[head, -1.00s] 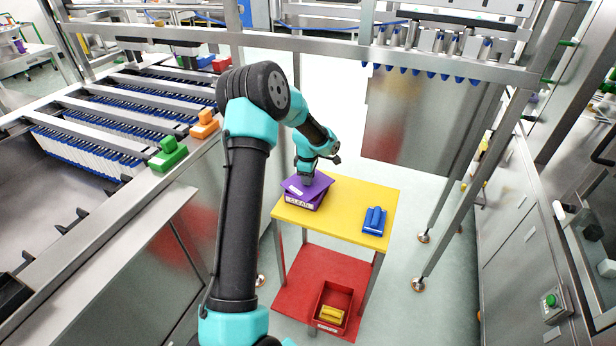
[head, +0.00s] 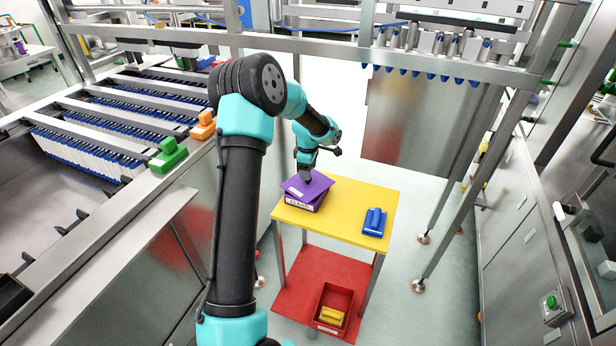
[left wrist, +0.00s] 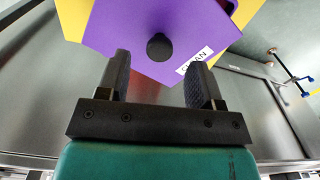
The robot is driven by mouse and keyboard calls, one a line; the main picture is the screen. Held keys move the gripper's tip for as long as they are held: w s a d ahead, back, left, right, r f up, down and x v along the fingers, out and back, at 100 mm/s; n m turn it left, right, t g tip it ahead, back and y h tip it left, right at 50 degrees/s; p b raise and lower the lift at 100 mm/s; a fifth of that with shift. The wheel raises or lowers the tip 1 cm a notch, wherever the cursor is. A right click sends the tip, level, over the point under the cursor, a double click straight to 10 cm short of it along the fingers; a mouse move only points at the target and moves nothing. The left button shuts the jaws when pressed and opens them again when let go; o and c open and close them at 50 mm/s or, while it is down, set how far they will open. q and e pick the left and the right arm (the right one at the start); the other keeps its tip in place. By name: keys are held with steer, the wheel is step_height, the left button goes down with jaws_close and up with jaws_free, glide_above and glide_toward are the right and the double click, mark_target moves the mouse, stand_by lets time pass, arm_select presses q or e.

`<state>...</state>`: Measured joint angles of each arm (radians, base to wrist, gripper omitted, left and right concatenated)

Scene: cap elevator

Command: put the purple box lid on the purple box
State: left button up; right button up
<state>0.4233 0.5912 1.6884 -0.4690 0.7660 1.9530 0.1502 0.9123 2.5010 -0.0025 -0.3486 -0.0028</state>
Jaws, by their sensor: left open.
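The purple box (head: 302,205), with a CLEAN label on its front, stands at the back left of a yellow table top. The purple lid (head: 318,184) rests on it, turned askew, its corners past the box's sides. My left gripper (head: 306,178) is just above the lid. In the left wrist view my left gripper (left wrist: 160,84) is open and empty. The lid (left wrist: 118,28) and its black knob (left wrist: 159,47) show ahead of the fingertips, the knob between the fingers in the picture but apart from them. My right gripper is not in view.
The yellow table top (head: 345,225) also bears a blue object (head: 374,222) on the right. A red lower shelf (head: 295,280) holds a red bin (head: 334,292) with yellow pieces. A steel rack with green (head: 168,154) and orange (head: 203,125) blocks lies left.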

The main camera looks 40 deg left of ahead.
arm_select(q)
step_height(320, 180, up, 13)
stand_by(0.3)
stand_by(0.5)
